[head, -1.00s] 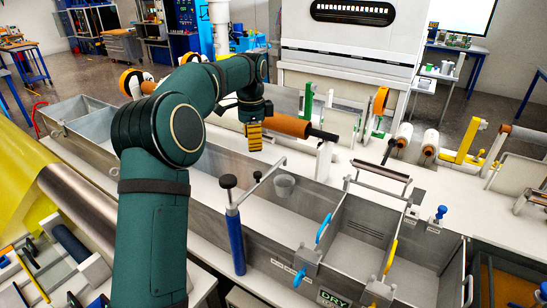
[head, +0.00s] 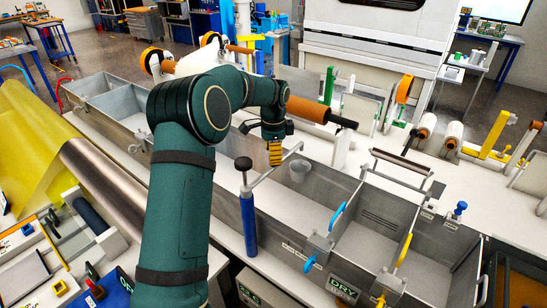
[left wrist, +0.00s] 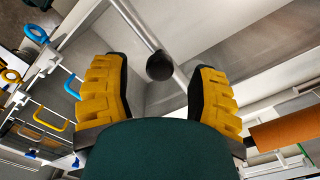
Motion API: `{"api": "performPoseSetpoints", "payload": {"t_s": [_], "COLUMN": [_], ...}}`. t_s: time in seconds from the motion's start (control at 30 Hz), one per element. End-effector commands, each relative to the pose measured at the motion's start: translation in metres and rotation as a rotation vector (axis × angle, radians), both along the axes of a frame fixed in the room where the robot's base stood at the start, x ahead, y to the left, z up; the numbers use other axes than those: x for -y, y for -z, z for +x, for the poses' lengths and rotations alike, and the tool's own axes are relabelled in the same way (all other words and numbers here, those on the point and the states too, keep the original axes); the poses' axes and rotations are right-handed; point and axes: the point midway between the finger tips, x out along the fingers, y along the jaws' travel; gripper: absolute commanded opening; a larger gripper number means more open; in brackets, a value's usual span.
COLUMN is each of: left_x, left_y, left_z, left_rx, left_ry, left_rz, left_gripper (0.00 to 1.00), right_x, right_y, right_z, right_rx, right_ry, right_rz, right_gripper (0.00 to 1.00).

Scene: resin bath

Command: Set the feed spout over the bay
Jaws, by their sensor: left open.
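The feed spout has a blue post (head: 249,222), a black knob (head: 243,164) on top and a thin grey arm (head: 276,167) angled over the metal bath to the upper right. My left gripper (head: 275,154) has yellow ribbed fingers and hangs open and empty close to the knob. In the left wrist view the knob (left wrist: 160,66) shows between the two open fingers, apparently without contact; its depth is unclear. The bath has several bays; one bay (head: 375,228) has blue and yellow handles at its walls. My right gripper is not in view.
An orange roller (head: 310,109) lies behind my gripper. A wide metal roll with yellow film (head: 45,140) is at the left. A white cabinet (head: 370,50) stands at the back.

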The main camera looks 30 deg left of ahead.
Motion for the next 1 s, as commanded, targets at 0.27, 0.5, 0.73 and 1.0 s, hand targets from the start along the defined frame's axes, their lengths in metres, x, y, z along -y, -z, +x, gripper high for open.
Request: {"api": "performPoseSetpoints", "payload": {"t_s": [0.27, 0.5, 0.73, 1.0], "left_x": [0.0, 0.0, 0.0, -0.003], "left_y": [0.017, 0.017, 0.017, 0.017], "left_z": [0.0, 0.0, 0.0, -0.007], "left_rx": [-0.001, -0.001, -0.001, 0.0], "left_ry": [0.0, 0.0, 0.0, 0.007], "left_rz": [0.0, -0.001, -0.001, 0.0], "left_gripper": [0.59, 0.61, 0.0, 0.0], "right_x": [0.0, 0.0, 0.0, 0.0], "right_y": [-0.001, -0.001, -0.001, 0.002], "right_z": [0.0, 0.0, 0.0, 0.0], "right_rx": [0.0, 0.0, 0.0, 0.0], "right_ry": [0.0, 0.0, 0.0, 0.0], "right_rz": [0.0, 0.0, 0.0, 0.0], "right_gripper": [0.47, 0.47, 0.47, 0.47]}}
